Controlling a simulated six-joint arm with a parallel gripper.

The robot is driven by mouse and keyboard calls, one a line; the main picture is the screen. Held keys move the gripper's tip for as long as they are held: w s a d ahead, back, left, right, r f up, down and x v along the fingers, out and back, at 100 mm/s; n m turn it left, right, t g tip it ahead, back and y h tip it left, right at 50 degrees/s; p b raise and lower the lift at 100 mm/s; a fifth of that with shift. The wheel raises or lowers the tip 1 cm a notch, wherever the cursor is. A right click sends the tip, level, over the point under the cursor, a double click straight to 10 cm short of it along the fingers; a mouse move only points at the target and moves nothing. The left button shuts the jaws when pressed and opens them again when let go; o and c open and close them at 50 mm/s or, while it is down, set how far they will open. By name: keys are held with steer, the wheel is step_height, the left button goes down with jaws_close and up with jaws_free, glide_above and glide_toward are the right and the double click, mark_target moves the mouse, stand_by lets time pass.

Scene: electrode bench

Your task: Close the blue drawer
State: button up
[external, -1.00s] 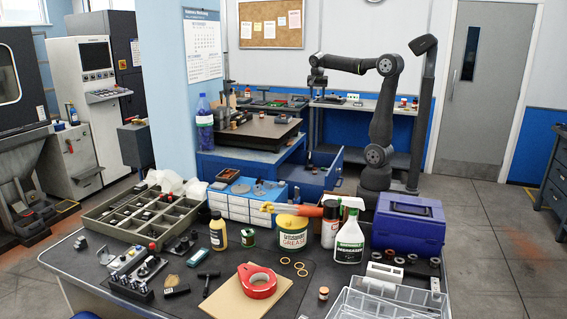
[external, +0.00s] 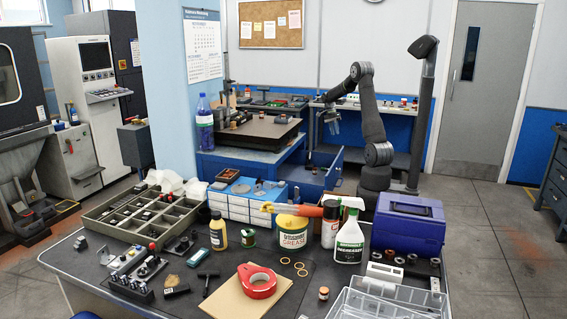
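The blue drawer (external: 334,168) is pulled out from the right side of the blue workbench (external: 245,163), in the middle of the external view. Its inside shows from above, with a few small things in it. My gripper (external: 333,131) points down above the drawer, apart from it, near the right end of the workbench top. It looks small and holds nothing that I can make out. Whether its fingers are apart is too small to tell. The lower part of the drawer is hidden behind things on the near table.
A dark surface plate (external: 250,133) lies on the workbench. A back bench (external: 390,106) with small items stands behind my arm. The near table (external: 235,290) holds a grease tub (external: 291,232), a spray bottle (external: 349,235) and a blue toolbox (external: 408,222).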

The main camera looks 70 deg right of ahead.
steer(key=s+d+f+m+y, duration=0.1)
steer(key=s+f+m+y, duration=0.4)
steer(key=s+f, duration=0.55)
steer(key=s+a+f+m+t+y, duration=0.5)
steer(key=s+a+f+t+y, duration=0.15)
steer(key=s+a+f, duration=0.35)
steer(key=s+a+f+m+t, duration=0.2)
steer(key=a+f+m+t, duration=0.2)
steer(key=a+m+t, duration=0.5)
steer(key=shift+n+t, duration=0.5)
steer(key=shift+t, duration=0.25)
steer(key=x, duration=1)
steer(key=w+d+x, duration=0.1)
steer(key=x, duration=0.4)
steer(key=shift+w+d+r, duration=0.1)
steer(key=shift+d+r, duration=0.05)
steer(key=shift+r, duration=0.1)
jaws_close()
